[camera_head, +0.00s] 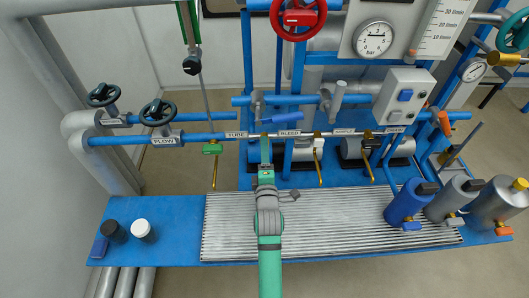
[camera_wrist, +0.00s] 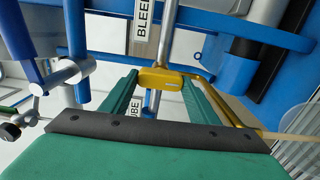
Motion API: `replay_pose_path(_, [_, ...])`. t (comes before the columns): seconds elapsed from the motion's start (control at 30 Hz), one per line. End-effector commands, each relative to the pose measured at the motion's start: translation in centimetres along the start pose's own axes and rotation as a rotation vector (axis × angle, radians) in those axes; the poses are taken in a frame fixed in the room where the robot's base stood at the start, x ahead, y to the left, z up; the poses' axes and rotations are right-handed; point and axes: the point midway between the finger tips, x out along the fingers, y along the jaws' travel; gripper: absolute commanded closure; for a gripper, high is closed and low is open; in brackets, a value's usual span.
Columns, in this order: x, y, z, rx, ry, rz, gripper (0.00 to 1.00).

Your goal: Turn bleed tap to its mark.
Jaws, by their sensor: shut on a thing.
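The bleed tap (camera_wrist: 162,78) is a yellow fitting on a thin metal pipe, beside the BLEED label (camera_wrist: 143,22) in the wrist view. My gripper (camera_wrist: 163,76) has its two green fingers on either side of it and is shut on it. A yellow lever (camera_wrist: 222,100) runs from there to the right, past the right finger. In the head view my gripper (camera_head: 265,139) is at the pipe between the TUBE label (camera_head: 236,135) and the BLEED label (camera_head: 289,133), and it hides the tap. I cannot make out the tap's mark.
A blue handle (camera_head: 281,119) sits just above my gripper. Other yellow tap levers hang to the left (camera_head: 214,176) and right (camera_head: 319,165). Blue frame posts stand close by. A slatted grate (camera_head: 330,240) lies below, with bottles (camera_head: 406,205) at its right.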

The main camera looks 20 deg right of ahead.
Motion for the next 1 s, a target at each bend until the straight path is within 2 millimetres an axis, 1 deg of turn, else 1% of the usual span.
replay_pose_path(0.13, [-0.1, -0.2, -0.1, -0.002, 0.001, -0.004, 0.68])
replay_pose_path(0.17, [-0.1, -0.2, -0.1, -0.002, 0.001, -0.004, 0.38])
replay_pose_path(0.2, [-0.1, -0.2, -0.1, -0.002, 0.001, -0.004, 0.29])
replay_pose_path(0.23, [-0.1, -0.2, -0.1, -0.002, 0.001, -0.003, 0.27])
replay_pose_path(0.53, [-0.1, -0.1, 0.0, -0.001, 0.000, -0.001, 0.27])
replay_pose_path(0.67, [-0.9, -0.1, 0.0, -0.002, 0.001, -0.001, 0.27])
replay_pose_path(0.77, [-2.2, -0.1, 0.1, -0.002, 0.000, -0.002, 0.27])
replay_pose_path(1.0, [-6.4, -0.1, -0.1, -0.003, 0.002, -0.003, 0.27])
